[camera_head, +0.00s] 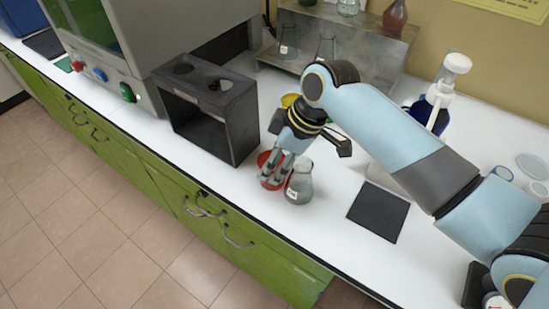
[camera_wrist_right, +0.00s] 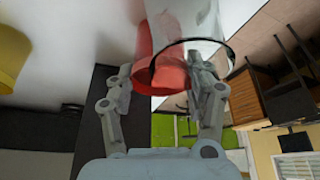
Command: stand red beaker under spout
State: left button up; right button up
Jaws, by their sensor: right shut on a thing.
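The red beaker (camera_head: 265,160) is near the front edge of the white bench, with my right gripper (camera_head: 274,172) over it. In the right wrist view the red beaker (camera_wrist_right: 158,72) sits between the fingers of my right gripper (camera_wrist_right: 165,80), which is shut on it. I cannot tell whether it touches the bench. A white piece with a pump-like head and spout (camera_head: 455,64) rises at the back right, beyond my right arm; its lower part is partly hidden. My left gripper is not in view.
A clear flask (camera_head: 299,186) stands close beside the red beaker. A black open-fronted stand (camera_head: 240,125) is to its left. A yellow vessel (camera_head: 289,100) and a blue vessel (camera_head: 420,110) are behind my arm. A dark square mat (camera_head: 378,212) lies bare on the right.

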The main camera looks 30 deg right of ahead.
jog(key=shift+f, duration=0.2)
jog(key=o, duration=1.2)
jog(key=shift+r, duration=0.1)
